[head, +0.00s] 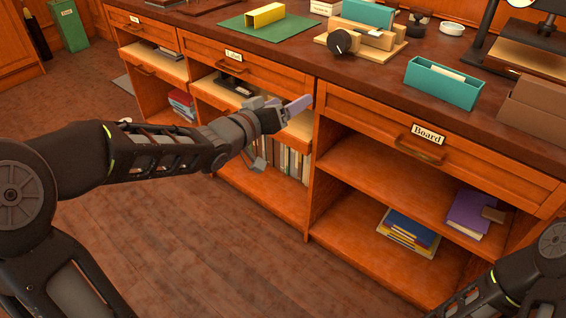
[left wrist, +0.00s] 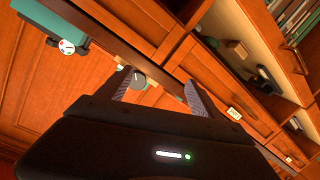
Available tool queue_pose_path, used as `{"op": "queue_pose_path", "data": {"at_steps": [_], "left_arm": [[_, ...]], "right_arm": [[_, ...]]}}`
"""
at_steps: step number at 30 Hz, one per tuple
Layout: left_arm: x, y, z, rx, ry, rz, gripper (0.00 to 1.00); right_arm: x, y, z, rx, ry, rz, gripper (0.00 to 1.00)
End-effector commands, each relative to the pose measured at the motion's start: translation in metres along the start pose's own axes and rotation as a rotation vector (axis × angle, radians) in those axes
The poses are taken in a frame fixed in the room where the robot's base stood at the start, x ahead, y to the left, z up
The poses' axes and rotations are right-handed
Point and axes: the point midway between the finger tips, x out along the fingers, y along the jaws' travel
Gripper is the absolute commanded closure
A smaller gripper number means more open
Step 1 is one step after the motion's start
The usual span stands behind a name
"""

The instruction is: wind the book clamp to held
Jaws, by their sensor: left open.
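The book clamp (head: 372,44) stands on the desk top, with a light wooden base, wooden blocks and a teal book (head: 368,13) between them. Its round black knob (head: 341,41) faces the front left. My left gripper (head: 290,110) is open and empty, in front of the desk's drawers, below the desk top and apart from the clamp.
A teal open box (head: 444,84) and a brown block (head: 534,104) stand right of the clamp. A yellow piece (head: 265,15) lies on a green mat (head: 240,27) to the left. The desk edge and labelled drawers (head: 427,133) are close to my left arm.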

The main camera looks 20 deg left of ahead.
Motion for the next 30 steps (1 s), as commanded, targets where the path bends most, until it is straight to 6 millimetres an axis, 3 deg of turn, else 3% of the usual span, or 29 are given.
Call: {"op": "queue_pose_path", "data": {"at_steps": [12,18,24,30], "left_arm": [[0.010,-0.023,0.088,0.003,-0.158,-0.084,0.25],[0.010,-0.029,0.120,-0.002,-0.216,-0.108,0.25],[0.009,-0.032,0.134,-0.003,-0.243,-0.118,0.25],[0.009,-0.032,0.136,-0.003,-0.246,-0.120,0.25]], "right_arm": [[-0.002,-0.001,0.000,0.000,0.000,0.000,0.25],[-0.002,-0.001,0.000,0.000,0.000,0.000,0.25],[-0.002,-0.001,0.000,0.000,0.000,0.000,0.25],[-0.002,-0.001,0.000,0.000,0.000,0.000,0.25]]}}
